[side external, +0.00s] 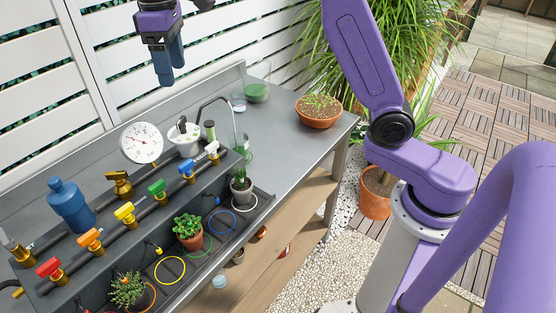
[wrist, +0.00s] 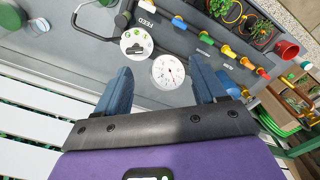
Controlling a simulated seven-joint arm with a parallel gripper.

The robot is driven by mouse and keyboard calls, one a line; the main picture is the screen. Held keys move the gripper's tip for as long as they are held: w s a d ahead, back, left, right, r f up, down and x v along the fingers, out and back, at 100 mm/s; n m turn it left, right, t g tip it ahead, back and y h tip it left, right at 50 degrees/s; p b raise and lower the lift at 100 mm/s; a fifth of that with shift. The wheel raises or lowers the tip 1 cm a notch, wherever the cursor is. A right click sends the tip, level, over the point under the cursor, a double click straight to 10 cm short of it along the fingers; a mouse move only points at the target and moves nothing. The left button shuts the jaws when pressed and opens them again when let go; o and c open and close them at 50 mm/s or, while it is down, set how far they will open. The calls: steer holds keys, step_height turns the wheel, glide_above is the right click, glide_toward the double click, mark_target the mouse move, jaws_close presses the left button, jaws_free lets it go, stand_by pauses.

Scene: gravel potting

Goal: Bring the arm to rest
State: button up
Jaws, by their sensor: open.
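My gripper (side external: 171,68) hangs at the top left of the side external view, in the air above the back of the grey bench (side external: 284,135), near the white slatted fence. In the wrist view my gripper (wrist: 166,88) shows its two blue fingers wide apart, with nothing between them but the view down to the bench. The white dial gauge (wrist: 168,71) lies below and between the fingers in that view. It also shows on the bench in the side external view (side external: 141,143).
A row of coloured valves (side external: 125,212) runs along the bench, with potted plants (side external: 187,232) in front. A blue bottle (side external: 70,205), a white feed pot (side external: 186,138), a green beaker (side external: 257,88) and a terracotta bowl (side external: 319,112) stand around. The bench's right part is mostly clear.

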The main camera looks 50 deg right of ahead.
steer(key=s+d+f+n, duration=0.1)
steer(key=s+f, duration=0.2)
steer(key=s, duration=0.6)
steer(key=s+d+f+n, duration=0.2)
steer(key=s, duration=0.8)
steer(key=s+d+f+n, duration=0.1)
steer(key=s+d+f, duration=0.3)
steer(key=s, duration=0.4)
steer(key=s+d+f+n, duration=0.1)
steer(key=s+d+f, duration=0.2)
steer(key=s+d, duration=0.2)
steer(key=s, duration=0.2)
steer(key=shift+s+d+f, duration=0.25)
steer(key=shift+s+f, duration=0.1)
steer(key=shift+f, duration=0.05)
